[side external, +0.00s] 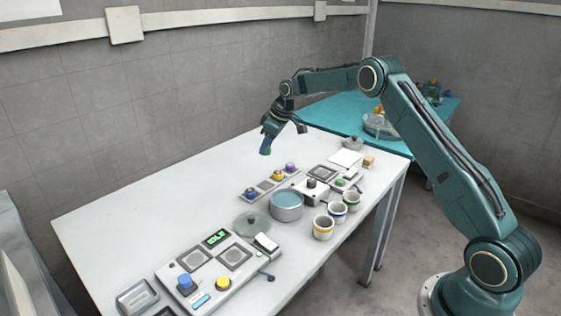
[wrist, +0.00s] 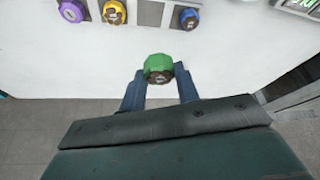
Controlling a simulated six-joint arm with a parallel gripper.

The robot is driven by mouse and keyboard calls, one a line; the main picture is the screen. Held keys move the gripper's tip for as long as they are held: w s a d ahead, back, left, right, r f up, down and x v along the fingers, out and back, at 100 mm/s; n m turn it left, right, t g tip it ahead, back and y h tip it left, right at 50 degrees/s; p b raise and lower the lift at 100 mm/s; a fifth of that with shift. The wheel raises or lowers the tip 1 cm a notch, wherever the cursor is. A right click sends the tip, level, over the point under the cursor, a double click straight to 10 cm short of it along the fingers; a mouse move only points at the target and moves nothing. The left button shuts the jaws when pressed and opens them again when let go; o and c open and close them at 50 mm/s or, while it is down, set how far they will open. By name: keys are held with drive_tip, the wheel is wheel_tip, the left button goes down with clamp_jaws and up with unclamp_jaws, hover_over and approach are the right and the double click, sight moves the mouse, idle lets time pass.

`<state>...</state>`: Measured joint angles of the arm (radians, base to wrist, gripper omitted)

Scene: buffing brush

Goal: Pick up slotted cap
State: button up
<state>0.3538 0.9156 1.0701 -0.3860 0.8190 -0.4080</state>
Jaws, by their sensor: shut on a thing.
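A green cap (wrist: 159,68) with a dark brown face sits between the two blue fingertips of my gripper (wrist: 160,86) in the wrist view. My gripper is shut on it. In the side view my gripper (side external: 267,146) is raised above the far part of the white table, and only a bit of green shows at its tips. A purple cap (side external: 290,168), a yellow cap (side external: 278,175) and a blue cap (side external: 251,193) sit on a grey rack (side external: 264,185) below and to the right. Any slot in the held cap is too small to make out.
A round pot (side external: 287,212) stands mid-table, with several cups (side external: 323,234) to its right. A control panel (side external: 218,275) with buttons is in front. The table's left part (side external: 150,205) is clear. A teal table (side external: 335,112) stands behind.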

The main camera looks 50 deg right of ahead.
wheel_tip(320, 180, up, 7)
drive_tip(key=shift+f, duration=0.1)
drive_tip(key=shift+s+a, duration=0.1)
drive_tip(key=shift+s, duration=0.1)
idle(0.7)
drive_tip(key=s+a, duration=0.2)
drive_tip(key=s, duration=0.4)
drive_tip(key=s+a, duration=0.2)
drive_tip(key=s, duration=0.4)
drive_tip(key=shift+s+a, duration=0.25)
drive_tip(key=shift+s, duration=0.15)
wheel_tip(320, 180, down, 20)
drive_tip(key=shift+r, duration=0.1)
idle(0.9)
